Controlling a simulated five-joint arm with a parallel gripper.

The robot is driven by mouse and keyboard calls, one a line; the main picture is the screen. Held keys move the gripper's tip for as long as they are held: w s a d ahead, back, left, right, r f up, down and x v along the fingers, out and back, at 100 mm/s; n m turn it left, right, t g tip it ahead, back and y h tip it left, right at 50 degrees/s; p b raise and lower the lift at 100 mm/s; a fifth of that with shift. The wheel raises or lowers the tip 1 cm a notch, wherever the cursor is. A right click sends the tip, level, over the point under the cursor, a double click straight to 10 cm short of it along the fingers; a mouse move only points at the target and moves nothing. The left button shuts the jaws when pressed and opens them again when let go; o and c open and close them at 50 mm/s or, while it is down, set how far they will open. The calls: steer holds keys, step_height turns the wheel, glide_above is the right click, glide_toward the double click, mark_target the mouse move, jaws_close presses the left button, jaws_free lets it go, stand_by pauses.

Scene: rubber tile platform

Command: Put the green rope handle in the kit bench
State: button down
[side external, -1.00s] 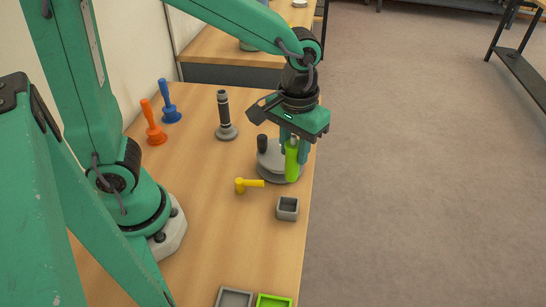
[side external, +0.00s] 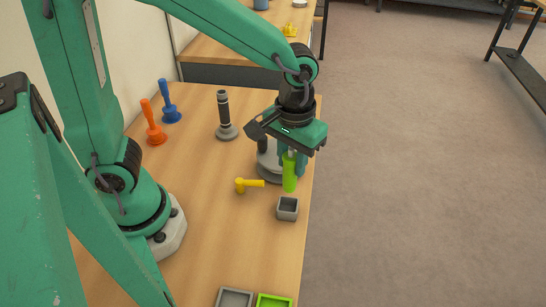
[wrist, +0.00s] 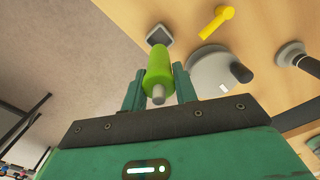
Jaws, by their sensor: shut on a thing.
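The green rope handle (side external: 290,178) is a bright green cylinder with a thin grey end, seen also in the wrist view (wrist: 158,72). My gripper (side external: 290,165) is shut on it, with one teal finger on each side, and holds it roughly upright in front of the grey round base. In the wrist view my gripper (wrist: 158,88) has the handle between its fingers. A small grey square open box (side external: 288,208) stands just in front of the handle; it also shows in the wrist view (wrist: 159,36). I cannot tell which thing is the kit bench.
A grey round base with a dark knob (side external: 268,166) stands behind the handle, partly hidden. A yellow peg (side external: 248,184) lies left of it. A dark-handled stand (side external: 225,120), orange (side external: 152,125) and blue (side external: 169,104) pieces stand farther back. Grey (side external: 234,298) and green (side external: 273,301) trays lie in front.

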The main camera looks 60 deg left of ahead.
mark_target(290, 185)
steer(key=shift+f, duration=2.1)
steer(key=shift+f, duration=1.75)
steer(key=c, duration=1)
jaws_free()
steer(key=shift+r, duration=3.9)
